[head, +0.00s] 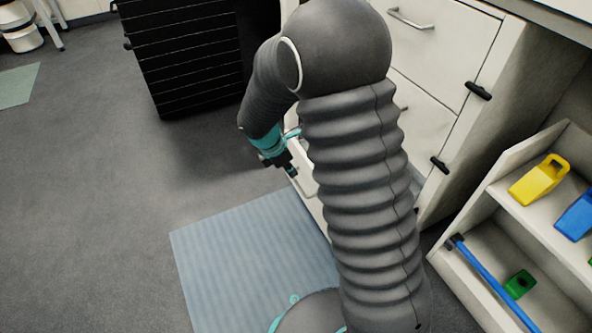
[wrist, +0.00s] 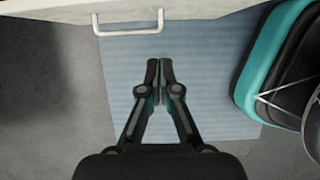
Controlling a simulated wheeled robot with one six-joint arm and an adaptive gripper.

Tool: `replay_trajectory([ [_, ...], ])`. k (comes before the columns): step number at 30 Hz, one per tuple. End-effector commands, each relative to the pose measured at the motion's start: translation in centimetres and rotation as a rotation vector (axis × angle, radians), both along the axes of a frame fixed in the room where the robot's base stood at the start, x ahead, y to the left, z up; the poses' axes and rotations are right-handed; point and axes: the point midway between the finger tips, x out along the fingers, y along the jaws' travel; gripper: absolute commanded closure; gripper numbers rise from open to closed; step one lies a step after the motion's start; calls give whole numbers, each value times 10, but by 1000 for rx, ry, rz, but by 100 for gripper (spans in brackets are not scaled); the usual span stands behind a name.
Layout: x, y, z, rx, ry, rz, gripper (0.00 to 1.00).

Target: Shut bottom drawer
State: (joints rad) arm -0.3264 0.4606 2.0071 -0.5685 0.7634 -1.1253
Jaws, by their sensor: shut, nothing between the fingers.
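The bottom drawer (head: 308,180) shows in the head view as a pale front jutting out from the white cabinet (head: 430,60), so it stands open. My arm hides most of it, and how far it is out is hard to tell. In the wrist view the white drawer front (wrist: 200,10) runs along the top edge with its white bar handle (wrist: 130,30). My gripper (head: 291,171) is shut and empty, just outside the drawer front. In the wrist view its fingertips (wrist: 160,64) point toward the front, a little right of the handle and apart from it.
A blue ribbed mat (head: 235,255) lies on the grey floor before the cabinet. A black slatted unit (head: 190,55) stands behind. An open shelf (head: 475,255) with yellow, blue and green items stands at right.

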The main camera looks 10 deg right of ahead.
Motion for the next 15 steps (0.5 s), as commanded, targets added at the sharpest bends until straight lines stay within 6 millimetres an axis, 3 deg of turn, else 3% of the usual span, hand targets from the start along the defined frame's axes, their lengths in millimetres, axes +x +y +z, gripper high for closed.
replay_trajectory([
  [12,8,-28,-76,0,3,-3,100],
  [15,13,-43,-74,1,0,-7,100],
])
